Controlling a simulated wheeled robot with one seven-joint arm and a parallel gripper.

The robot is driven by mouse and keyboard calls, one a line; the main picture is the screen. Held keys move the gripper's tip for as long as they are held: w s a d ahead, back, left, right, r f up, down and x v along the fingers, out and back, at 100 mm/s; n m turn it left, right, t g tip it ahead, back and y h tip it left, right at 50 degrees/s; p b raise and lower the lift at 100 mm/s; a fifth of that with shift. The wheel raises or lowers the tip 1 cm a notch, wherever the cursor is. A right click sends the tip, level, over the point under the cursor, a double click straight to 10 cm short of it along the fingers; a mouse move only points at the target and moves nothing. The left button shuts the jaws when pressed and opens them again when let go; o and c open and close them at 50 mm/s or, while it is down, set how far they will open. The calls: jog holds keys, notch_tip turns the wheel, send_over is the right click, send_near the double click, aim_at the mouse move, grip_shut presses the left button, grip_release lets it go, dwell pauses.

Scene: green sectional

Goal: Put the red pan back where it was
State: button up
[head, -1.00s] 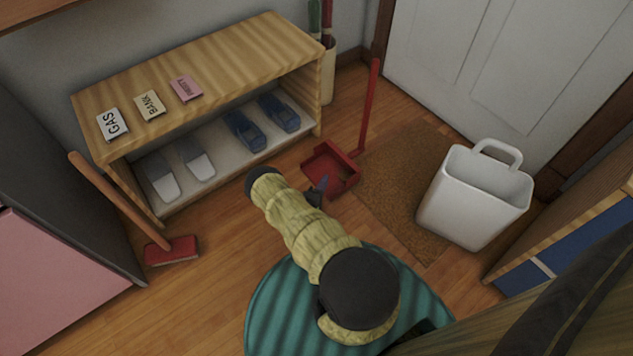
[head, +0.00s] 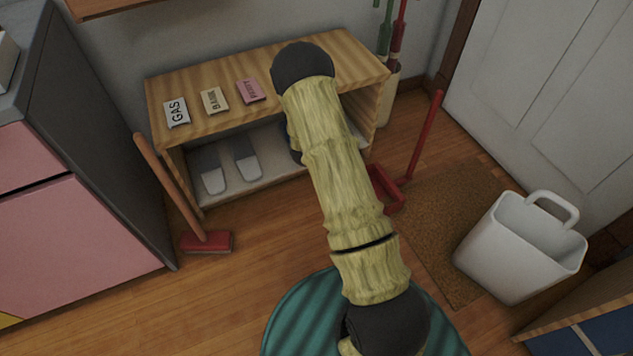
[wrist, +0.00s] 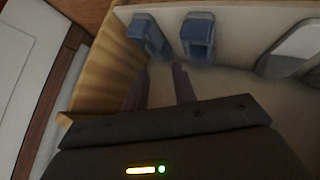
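The red pan (head: 388,188) is a dustpan with a long upright red handle (head: 424,137). It sits on the wooden floor by the right end of the shoe shelf and the brown mat, and my arm hides its left part. My gripper is hidden behind my arm in the head view. In the wrist view my gripper (wrist: 161,68) has its two dark fingers apart with nothing between them, facing the shelf's lower compartment. The pan is not seen in the wrist view.
The wooden shelf (head: 160,94) holds labelled envelopes on top, and grey slippers (head: 213,172) and blue slippers (wrist: 197,36) below. A red brush (head: 207,242) leans at its left. A white basket (head: 512,250) stands right of the mat (head: 440,232). A teal striped round seat (head: 300,315) is in front.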

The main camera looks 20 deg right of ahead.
jog(key=s+a+r+g+y, duration=0.1)
jog(key=s+a+r+y, duration=0.1)
jog(key=s+a+r, duration=0.4)
jog(key=s+a+r+g+y, duration=0.1)
jog(key=s+a+r+y, duration=0.2)
jog(key=r, duration=0.6)
jog(key=s+a+r+g, duration=0.1)
jog(key=s+r, duration=0.2)
jog(key=s, duration=0.6)
jog(key=s+a+r+g, duration=0.1)
jog(key=s+r, duration=0.3)
jog(key=s, duration=0.6)
jog(key=shift+a+m+g, duration=0.25)
jog(key=shift+m+g, duration=0.15)
jog(key=shift+g, duration=0.2)
jog(key=shift+s+r, duration=0.1)
jog(key=shift+r, duration=0.1)
jog(key=w+r+p+v, duration=0.1)
jog(key=w+p+v, duration=0.3)
jog(key=p+v, duration=1.3)
jog(key=w+p+v, duration=0.3)
jog(key=p+v, duration=1.4)
jog(key=p, duration=0.1)
jog(key=w+d+r+p+v, duration=0.1)
jog(key=w+p+v, duration=0.3)
jog(key=p+v, duration=1.4)
jog(key=shift+w+r+p, duration=0.3)
jog(key=shift+w+r, duration=0.05)
jog(key=shift+w, duration=0.05)
